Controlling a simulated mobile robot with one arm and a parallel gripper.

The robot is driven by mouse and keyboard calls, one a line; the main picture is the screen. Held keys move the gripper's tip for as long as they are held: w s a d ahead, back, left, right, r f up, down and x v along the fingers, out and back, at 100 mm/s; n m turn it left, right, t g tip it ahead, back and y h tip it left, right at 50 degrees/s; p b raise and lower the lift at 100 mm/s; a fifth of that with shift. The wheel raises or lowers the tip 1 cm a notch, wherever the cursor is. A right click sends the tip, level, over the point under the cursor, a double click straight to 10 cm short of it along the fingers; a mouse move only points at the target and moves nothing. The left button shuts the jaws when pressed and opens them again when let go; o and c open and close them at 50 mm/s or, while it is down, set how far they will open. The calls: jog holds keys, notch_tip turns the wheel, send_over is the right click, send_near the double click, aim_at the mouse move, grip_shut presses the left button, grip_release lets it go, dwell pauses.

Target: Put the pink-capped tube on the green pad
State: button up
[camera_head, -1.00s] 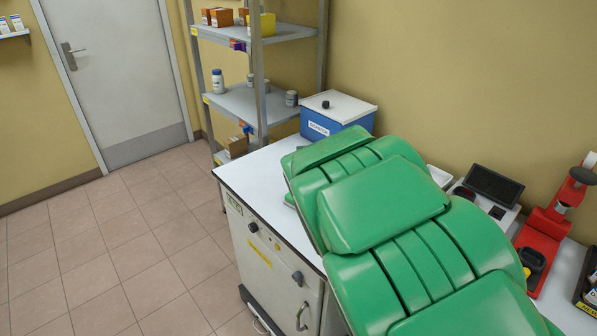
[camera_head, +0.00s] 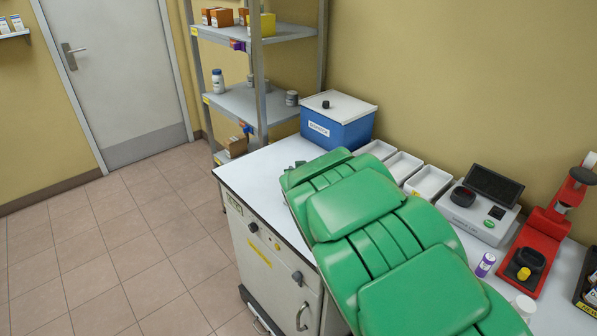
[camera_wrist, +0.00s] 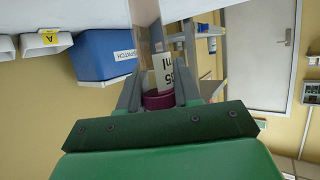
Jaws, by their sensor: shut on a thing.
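My gripper (camera_wrist: 158,92) is shut on a tube with a dark pink cap (camera_wrist: 158,99) and a white label (camera_wrist: 163,72), seen in the wrist view. The cap sits between the two grey fingers, and the tube's label shows beyond it. In the head view my green arm covers much of the bench, and the gripper and tube are hidden behind its far end. I cannot make out the green pad in either view.
A blue box (camera_head: 336,130) stands at the bench's back left, with white trays (camera_head: 428,182) beside it. A grey device (camera_head: 481,212), a red press (camera_head: 546,229) and a purple-and-white container (camera_head: 485,265) stand to the right. The bench's left end (camera_head: 250,172) is clear.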

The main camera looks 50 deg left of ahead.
jog(key=o, duration=1)
jog(key=shift+o, duration=0.2)
jog(key=shift+r, duration=0.1)
jog(key=v, duration=1.2)
